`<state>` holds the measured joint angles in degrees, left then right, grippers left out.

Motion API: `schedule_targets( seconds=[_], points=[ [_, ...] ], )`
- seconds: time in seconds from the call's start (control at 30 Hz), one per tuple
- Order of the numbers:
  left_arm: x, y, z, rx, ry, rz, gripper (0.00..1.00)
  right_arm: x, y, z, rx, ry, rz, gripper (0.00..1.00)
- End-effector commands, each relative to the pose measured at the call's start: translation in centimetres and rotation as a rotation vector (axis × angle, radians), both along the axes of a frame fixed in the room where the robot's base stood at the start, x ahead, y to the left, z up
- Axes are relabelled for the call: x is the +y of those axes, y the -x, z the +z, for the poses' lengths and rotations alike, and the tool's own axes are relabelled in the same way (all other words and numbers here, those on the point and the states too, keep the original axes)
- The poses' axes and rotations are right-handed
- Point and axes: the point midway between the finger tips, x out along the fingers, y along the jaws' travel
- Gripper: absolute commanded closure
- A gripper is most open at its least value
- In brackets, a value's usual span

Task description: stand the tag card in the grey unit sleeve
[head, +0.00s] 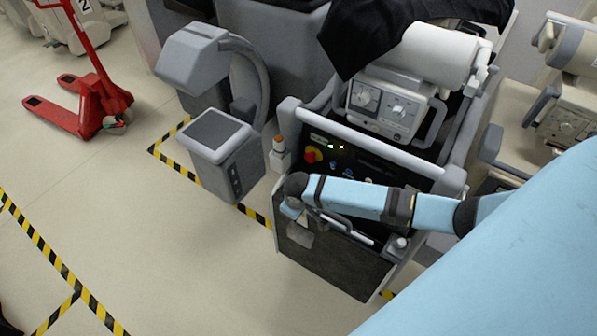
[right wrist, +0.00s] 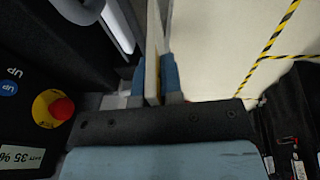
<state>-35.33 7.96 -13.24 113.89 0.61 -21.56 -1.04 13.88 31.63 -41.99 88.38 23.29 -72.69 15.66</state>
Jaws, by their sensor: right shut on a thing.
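My right arm reaches in from the right in the head view, across the front of the dark-panelled cart. My right gripper (head: 292,209) is at the cart's front left corner, pointing down. In the right wrist view the blue fingers of the gripper (right wrist: 153,82) are shut on a thin cream card (right wrist: 152,45), seen nearly edge-on. A small grey flat piece (head: 300,238) shows just below the gripper against the cart's front panel; I cannot tell whether it is the card or a sleeve. I cannot make out the grey unit's sleeve for certain. My left gripper is not in view.
The cart's panel has a red button (right wrist: 62,108) on a yellow ring, close to the gripper. A white rail (head: 365,140) crosses above it. A grey machine (head: 222,150) stands to the left.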

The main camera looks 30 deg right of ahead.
Motion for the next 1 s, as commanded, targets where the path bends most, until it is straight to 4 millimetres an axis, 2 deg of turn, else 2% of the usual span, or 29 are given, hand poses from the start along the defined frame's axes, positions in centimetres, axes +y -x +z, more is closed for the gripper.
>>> schedule_targets(
  seconds=[0.03,0.1,0.37,0.9,1.0],
  points=[
    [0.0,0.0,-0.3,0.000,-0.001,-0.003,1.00,-0.2,0.3,-1.1,0.001,0.007,0.013,1.00],
    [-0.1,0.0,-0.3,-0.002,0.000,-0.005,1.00,-0.5,0.4,-1.9,0.000,0.013,0.026,1.00],
    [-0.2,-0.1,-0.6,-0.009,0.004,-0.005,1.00,-0.6,0.5,-2.9,-0.002,0.017,0.036,1.00],
    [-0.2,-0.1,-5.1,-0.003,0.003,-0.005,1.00,-0.7,0.5,-6.1,-0.003,0.016,0.034,1.00],
    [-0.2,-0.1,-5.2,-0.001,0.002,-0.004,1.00,-0.6,0.5,-6.6,-0.001,0.016,0.034,1.00]
  ],
)
